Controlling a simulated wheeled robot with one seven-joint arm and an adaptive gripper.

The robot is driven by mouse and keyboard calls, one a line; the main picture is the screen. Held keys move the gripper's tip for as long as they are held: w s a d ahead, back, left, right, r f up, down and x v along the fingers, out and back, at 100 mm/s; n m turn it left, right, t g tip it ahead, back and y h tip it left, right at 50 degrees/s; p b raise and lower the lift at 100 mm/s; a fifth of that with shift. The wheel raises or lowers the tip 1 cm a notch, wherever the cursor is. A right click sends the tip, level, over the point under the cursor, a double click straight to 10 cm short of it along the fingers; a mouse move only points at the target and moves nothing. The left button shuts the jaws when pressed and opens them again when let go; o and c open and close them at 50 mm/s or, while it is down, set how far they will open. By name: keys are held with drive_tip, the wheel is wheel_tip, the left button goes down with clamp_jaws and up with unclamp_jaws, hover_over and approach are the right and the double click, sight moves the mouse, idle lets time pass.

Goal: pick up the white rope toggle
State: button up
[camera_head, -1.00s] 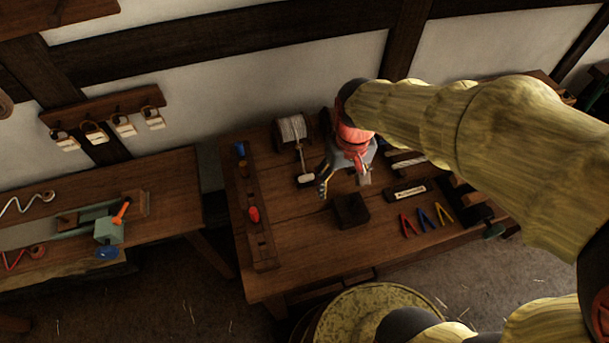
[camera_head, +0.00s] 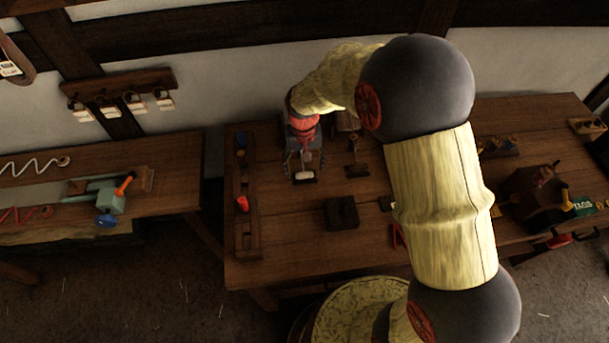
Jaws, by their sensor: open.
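A small white piece that looks like the rope toggle (camera_head: 304,176) sits at the back left of the workbench, on what appears to be a small dark block. It is tiny in this view, so its exact shape is unclear. My gripper (camera_head: 304,166) is over it, pointing down with its fingers spread to either side. The fingers look open, with nothing held between them. I cannot tell how far above the toggle they are. My gripper and wrist hide the area just behind it.
A wooden rail with a blue item (camera_head: 240,141) and a red item (camera_head: 243,203) lies left of my gripper. A dark block (camera_head: 341,213) is in front, and a small dark stand (camera_head: 357,171) is at right. My arm covers part of the bench's right half.

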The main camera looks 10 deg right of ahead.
sight(305, 175)
wheel_tip(305, 175, down, 5)
drive_tip(key=shift+d+r+b, duration=0.1)
drive_tip(key=shift+d+b, duration=0.05)
drive_tip(key=shift+b, duration=0.4)
drive_tip(key=shift+c, duration=0.4)
drive_tip(key=c, duration=0.8)
drive_tip(key=shift+c, duration=0.3)
